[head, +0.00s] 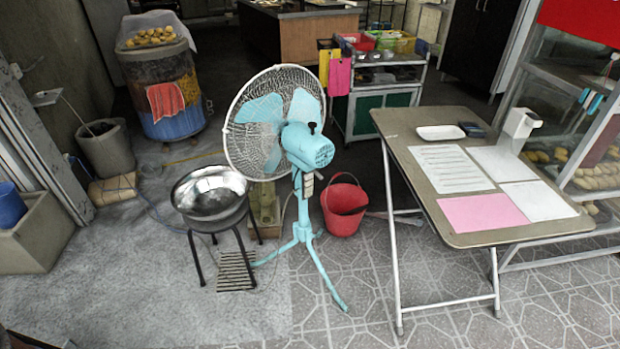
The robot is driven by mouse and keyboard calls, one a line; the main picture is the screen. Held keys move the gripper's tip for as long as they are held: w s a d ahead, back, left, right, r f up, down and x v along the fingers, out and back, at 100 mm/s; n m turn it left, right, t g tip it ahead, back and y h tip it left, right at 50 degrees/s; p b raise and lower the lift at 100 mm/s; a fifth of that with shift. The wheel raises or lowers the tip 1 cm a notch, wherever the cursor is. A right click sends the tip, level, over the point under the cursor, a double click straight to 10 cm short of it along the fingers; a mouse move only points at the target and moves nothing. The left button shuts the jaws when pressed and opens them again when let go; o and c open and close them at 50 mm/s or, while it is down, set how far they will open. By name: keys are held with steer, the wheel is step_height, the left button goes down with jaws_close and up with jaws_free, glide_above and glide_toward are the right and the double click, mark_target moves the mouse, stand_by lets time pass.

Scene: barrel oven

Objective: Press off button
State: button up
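A light-blue standing fan (311,150) with a white wire cage stands in the middle of the head view. Its cage faces left and away, and its motor housing faces me. A small pale control box (307,186) is on the pole below the motor. It is too small to tell single buttons apart, so I cannot make out an off button. A black knob (312,128) sits on top of the motor housing. My gripper is not in view.
A metal bowl on a black stand (209,196) is left of the fan, and a red bucket (344,208) is right of it. A folding table (425,152) with papers stands at the right. A barrel oven (170,100) is at the back left. Tiled floor in front is clear.

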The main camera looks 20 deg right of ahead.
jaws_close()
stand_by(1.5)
